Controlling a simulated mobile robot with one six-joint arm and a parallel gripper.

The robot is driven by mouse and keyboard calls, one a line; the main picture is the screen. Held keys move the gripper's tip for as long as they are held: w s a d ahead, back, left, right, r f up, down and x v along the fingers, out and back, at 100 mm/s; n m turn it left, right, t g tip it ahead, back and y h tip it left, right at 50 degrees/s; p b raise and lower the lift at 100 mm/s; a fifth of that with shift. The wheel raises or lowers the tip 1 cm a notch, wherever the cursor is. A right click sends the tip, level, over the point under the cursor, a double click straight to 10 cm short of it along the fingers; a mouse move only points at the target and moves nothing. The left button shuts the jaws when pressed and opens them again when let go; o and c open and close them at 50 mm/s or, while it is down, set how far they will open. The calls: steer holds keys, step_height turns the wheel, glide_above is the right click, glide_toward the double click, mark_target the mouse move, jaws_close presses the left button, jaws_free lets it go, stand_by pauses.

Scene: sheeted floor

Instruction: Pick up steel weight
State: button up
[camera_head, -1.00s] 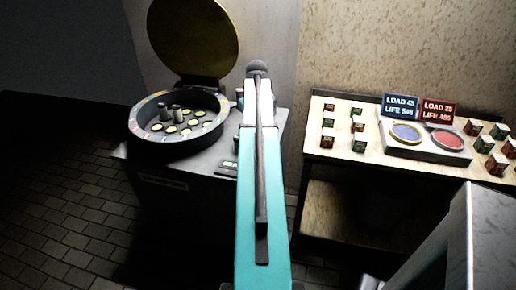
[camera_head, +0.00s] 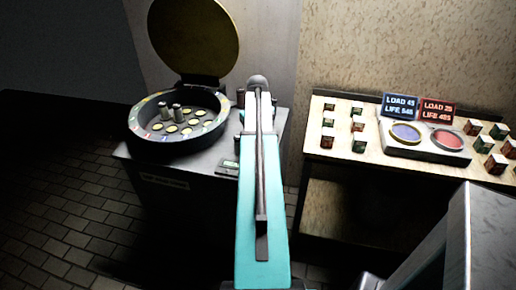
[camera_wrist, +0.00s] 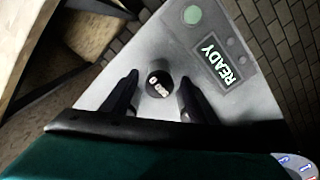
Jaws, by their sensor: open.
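In the wrist view a small round dark-topped piece with white lettering (camera_wrist: 159,84), which looks like the steel weight, stands on the grey bench top (camera_wrist: 125,70). The lettering is too small to read. My gripper (camera_wrist: 158,92) is open, with one dark finger on each side of the piece. I cannot tell whether either finger touches it. In the head view my own arm hides the gripper and most of that spot. Two grey metal cylinders (camera_head: 171,111) stand inside the round pan (camera_head: 158,144) on the left.
The wrist view shows a READY display (camera_wrist: 222,62) and a green round button (camera_wrist: 193,15) beside the gripper. A yellow lid (camera_head: 193,38) stands open behind the pan. The right table (camera_head: 330,98) carries several small blocks, a two-dish scale (camera_head: 448,156) and LOAD/LIFE signs (camera_head: 400,106).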

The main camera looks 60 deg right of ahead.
steer(key=shift+f+p, duration=0.65)
steer(key=shift+f, duration=1.8)
jaws_close()
